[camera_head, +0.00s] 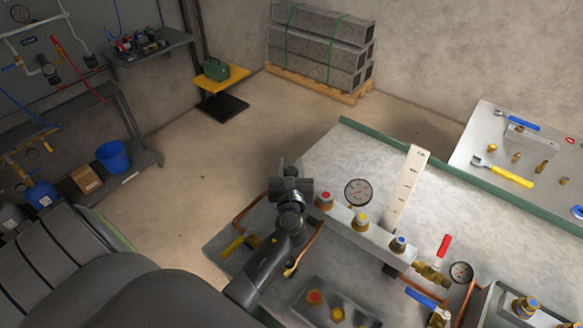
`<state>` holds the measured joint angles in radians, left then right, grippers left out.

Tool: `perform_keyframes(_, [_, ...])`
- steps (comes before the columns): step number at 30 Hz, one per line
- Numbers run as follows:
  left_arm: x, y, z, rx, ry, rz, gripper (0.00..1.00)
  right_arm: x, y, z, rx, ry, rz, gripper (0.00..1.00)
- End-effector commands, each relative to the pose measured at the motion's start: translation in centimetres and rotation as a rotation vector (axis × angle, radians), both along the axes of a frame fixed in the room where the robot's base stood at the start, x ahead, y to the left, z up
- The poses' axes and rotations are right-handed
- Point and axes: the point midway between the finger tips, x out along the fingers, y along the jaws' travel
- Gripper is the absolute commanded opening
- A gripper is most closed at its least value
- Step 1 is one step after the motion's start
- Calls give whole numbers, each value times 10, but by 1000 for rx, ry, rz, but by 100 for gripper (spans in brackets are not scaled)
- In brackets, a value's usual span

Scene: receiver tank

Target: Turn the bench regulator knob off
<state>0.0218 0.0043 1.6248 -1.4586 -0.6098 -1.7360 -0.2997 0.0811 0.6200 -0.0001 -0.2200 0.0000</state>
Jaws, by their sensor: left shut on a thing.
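My left arm comes in from the lower left over the near end of the grey bench (440,192). Its dark gripper (290,184) is just left of the red-capped knob (324,199) on the pale manifold block. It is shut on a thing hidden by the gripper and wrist. I cannot tell which knob is the bench regulator's, or whether it is the thing held. A round gauge (358,192) stands behind the manifold. Yellow-capped (361,220) and blue-capped (399,244) knobs follow to the right. My right gripper is not in view.
A white scale plate (408,185) stands up behind the manifold. A red lever (444,245), a blue lever (420,298) and a gauge (461,272) crowd the right. Copper pipes (312,240) run close to my wrist. Tools and fittings lie on the board (478,130) at far right.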

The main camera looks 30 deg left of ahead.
Motion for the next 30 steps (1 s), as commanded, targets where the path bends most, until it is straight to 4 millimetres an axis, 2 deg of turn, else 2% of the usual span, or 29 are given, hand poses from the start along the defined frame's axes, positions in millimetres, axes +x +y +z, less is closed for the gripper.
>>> perform_keyframes(12, [0, 0, 0, 3, 1, 7, 12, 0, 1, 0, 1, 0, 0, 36])
perform_keyframes(13, [0, 0, 0, 3, 1, 7, 36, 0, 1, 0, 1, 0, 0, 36])
perform_keyframes(18, [0, 0, 0, 2, 1, 6, 57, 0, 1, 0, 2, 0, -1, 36])
perform_keyframes(30, [0, 3, 0, 2, 1, 5, 57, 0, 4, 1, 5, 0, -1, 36])
